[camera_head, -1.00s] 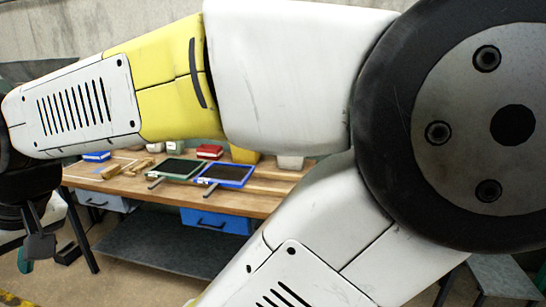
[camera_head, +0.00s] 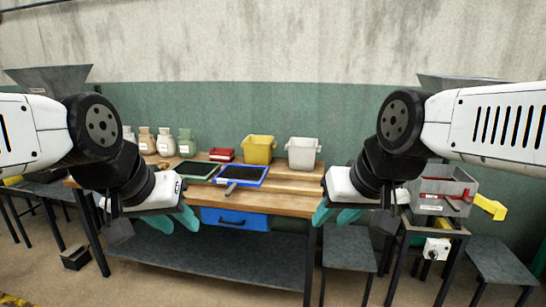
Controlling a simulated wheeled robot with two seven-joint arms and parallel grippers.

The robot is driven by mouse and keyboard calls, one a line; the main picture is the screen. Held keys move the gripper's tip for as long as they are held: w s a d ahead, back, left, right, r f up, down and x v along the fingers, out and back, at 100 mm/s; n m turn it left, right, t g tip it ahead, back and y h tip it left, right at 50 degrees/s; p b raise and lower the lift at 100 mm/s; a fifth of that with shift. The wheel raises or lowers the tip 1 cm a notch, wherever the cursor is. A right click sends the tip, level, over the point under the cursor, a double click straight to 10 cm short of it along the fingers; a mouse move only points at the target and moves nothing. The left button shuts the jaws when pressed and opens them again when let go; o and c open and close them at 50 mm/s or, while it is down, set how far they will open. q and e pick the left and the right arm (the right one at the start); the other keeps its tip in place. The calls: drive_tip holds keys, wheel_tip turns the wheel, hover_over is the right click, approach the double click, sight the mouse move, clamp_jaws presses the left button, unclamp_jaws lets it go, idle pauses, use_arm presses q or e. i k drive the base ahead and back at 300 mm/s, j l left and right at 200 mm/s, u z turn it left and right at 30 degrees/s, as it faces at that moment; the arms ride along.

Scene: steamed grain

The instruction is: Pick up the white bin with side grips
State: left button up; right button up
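The white bin (camera_head: 302,153) stands upright near the back right of the wooden workbench (camera_head: 290,184), right of the yellow bin. Its rim flares at the sides. My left gripper (camera_head: 174,219) is in front of the bench, left of and below the bin, its teal fingers apart and nothing between them. My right gripper (camera_head: 333,216) is in front of the bench's right end, nearer than the bin and below it, its teal fingers also apart and empty. Neither gripper touches the bin.
A yellow bin (camera_head: 258,149) stands beside the white one. Red box (camera_head: 222,154), green tray (camera_head: 197,170), blue tray (camera_head: 241,175) and several jars (camera_head: 165,143) sit further left. A blue drawer (camera_head: 236,218) hangs under the benchtop. A grey crate (camera_head: 452,190) stands right.

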sight(301, 151)
drive_tip(key=z, duration=0.4)
drive_tip(key=i+u, duration=0.1)
drive_tip(key=u, duration=0.25)
drive_tip(key=i+u, duration=0.1)
drive_tip(key=u, duration=0.25)
drive_tip(key=i+l+u, duration=0.25)
drive_tip(key=i, duration=0.25)
drive_tip(key=i+l+u, duration=0.25)
drive_tip(key=i+l, duration=0.95)
